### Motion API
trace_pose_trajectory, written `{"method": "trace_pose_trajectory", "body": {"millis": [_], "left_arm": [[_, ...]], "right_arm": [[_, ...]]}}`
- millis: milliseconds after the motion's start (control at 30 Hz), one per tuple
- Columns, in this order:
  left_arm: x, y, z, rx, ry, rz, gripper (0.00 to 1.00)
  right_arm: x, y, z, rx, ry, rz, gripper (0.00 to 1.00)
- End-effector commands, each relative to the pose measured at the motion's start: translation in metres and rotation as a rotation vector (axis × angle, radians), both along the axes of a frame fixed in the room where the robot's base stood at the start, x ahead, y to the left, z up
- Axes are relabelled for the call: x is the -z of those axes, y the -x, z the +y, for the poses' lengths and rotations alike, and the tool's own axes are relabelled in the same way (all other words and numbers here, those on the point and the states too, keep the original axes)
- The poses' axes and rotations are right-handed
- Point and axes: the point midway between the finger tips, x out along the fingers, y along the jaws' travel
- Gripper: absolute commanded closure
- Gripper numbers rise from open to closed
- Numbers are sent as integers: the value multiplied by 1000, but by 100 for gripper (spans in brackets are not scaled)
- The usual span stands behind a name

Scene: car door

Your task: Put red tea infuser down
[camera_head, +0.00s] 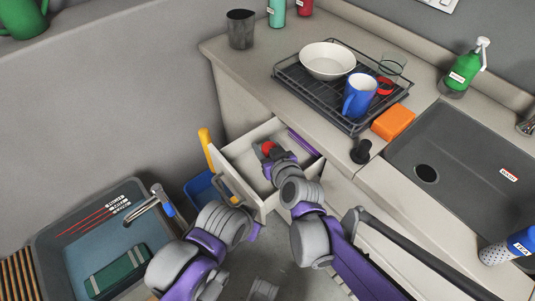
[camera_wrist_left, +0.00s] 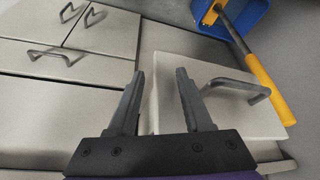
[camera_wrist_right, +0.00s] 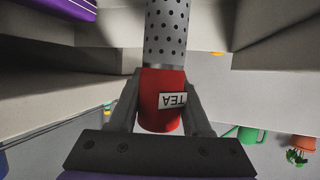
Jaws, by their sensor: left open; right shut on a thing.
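My right gripper (camera_wrist_right: 163,105) is shut on the red tea infuser (camera_wrist_right: 160,88), a red cap with a TEA label and a perforated metal tube (camera_wrist_right: 167,35). In the head view the red cap (camera_head: 268,147) shows over the open drawer (camera_head: 243,160), at my right gripper (camera_head: 272,155). I cannot tell whether the infuser touches the drawer floor. My left gripper (camera_wrist_left: 160,88) is open and empty near the drawer front (camera_wrist_left: 218,118) and its handle (camera_wrist_left: 235,88). In the head view its fingers are largely hidden.
A purple item (camera_head: 303,143) lies along the drawer's right side. Above is the counter with a dish rack (camera_head: 300,88), white bowl (camera_head: 328,60), blue mug (camera_head: 359,95), orange sponge (camera_head: 393,123) and sink (camera_head: 465,160). A yellow-handled tool (camera_wrist_left: 262,80) stands beside the drawer front.

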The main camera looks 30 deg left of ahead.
Motion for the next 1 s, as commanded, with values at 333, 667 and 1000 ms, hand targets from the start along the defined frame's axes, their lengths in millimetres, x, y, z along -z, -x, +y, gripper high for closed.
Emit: {"method": "trace_pose_trajectory", "body": {"millis": [333,667,1000], "left_arm": [[10,0,0,0,0,3,50],[13,0,0,0,0,4,50],[13,0,0,0,0,4,50]], "right_arm": [[35,0,0,1,0,0,100],[38,0,0,1,0,0,44],[37,0,0,1,0,0,22]]}}
